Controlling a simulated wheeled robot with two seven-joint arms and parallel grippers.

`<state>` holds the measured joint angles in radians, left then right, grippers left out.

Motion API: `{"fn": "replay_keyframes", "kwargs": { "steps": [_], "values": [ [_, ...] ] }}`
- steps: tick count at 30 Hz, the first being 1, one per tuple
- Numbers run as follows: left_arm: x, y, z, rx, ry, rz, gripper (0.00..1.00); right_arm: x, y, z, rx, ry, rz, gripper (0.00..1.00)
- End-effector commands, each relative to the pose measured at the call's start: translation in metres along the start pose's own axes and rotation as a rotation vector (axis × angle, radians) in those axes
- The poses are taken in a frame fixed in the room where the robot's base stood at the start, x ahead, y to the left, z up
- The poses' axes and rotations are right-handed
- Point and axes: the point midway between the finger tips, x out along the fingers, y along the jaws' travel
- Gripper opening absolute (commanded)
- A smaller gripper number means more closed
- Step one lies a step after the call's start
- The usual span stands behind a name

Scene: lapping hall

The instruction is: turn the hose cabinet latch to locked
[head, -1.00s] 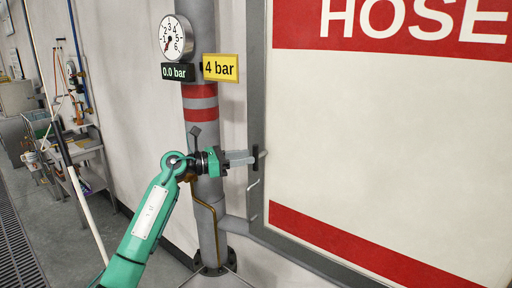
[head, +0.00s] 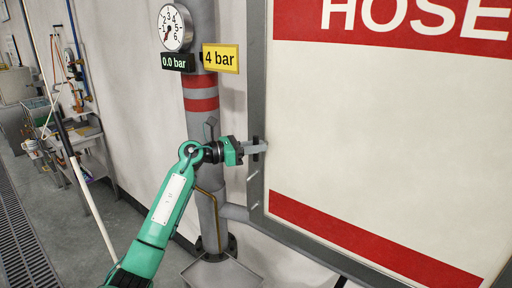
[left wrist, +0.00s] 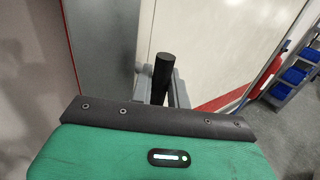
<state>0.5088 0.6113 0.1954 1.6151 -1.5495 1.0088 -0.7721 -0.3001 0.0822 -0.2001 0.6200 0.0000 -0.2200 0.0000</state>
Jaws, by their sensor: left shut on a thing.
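The hose cabinet (head: 380,130) is a large cream panel with red bands and a grey frame, at the right of the head view. Its latch is a small black handle (head: 256,142) at the left edge of the frame; in the left wrist view it is a black round bar (left wrist: 163,72). My left gripper (head: 257,148) is shut on the latch handle, its grey fingers on either side of the bar. The fingers hide part of the latch. Small light marks (head: 253,175) show on the frame below it. My right gripper is not in view.
A grey pipe (head: 203,130) with red bands stands just left of the cabinet, behind my left arm. It carries a round gauge (head: 174,27), a "0.0 bar" display (head: 178,62) and a yellow "4 bar" sign (head: 220,58). Blue bins (left wrist: 295,75) stand at the right in the wrist view.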

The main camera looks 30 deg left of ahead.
Motion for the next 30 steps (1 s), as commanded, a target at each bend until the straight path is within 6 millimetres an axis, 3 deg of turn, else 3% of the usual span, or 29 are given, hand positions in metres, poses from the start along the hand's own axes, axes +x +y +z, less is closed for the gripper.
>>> {"fn": "replay_keyframes", "kwargs": {
  "steps": [11, 21, 30],
  "values": [
    [-0.001, 0.0, -0.003, 0.099, 0.065, 0.002, 0.0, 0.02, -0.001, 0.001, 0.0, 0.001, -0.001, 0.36],
    [0.0, -0.002, -0.004, 0.342, 0.227, 0.003, 0.0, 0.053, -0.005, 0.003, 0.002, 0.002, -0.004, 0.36],
    [0.001, -0.003, -0.002, 0.577, 0.385, 0.002, 0.0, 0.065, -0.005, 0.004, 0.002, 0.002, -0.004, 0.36]
  ]
}}
